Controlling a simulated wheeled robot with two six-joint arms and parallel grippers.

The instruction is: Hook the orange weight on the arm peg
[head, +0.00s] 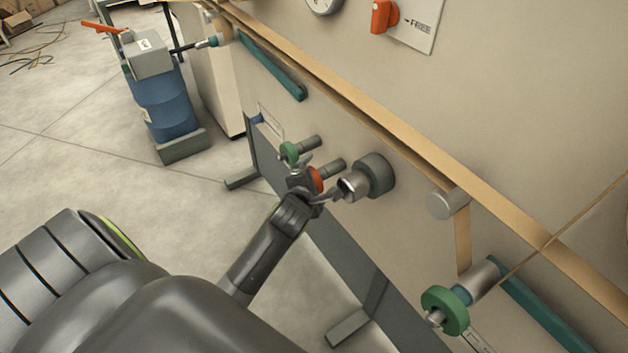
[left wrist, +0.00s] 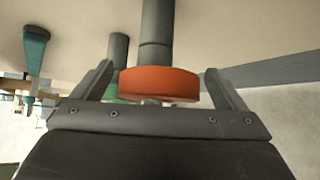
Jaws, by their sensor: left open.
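The orange weight (head: 317,179) is a thick disc on the end of a grey peg on the machine's side. It also shows in the left wrist view (left wrist: 160,86), with the grey peg (left wrist: 157,28) behind it. My left gripper (head: 309,189) is at the weight. Its fingers (left wrist: 160,70) stand apart on either side of the disc, with gaps visible. A teal arm (head: 540,308) at lower right has a grey roller and a green weight (head: 446,309) at its end. My right gripper is not in view.
Another green weight (head: 289,153) hangs on a peg just left of the orange one. A grey knob (head: 375,174) projects close on the right. A second teal arm (head: 275,66) is above. A tan strip (head: 400,150) crosses the machine panel. A blue drum (head: 165,105) stands at back left.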

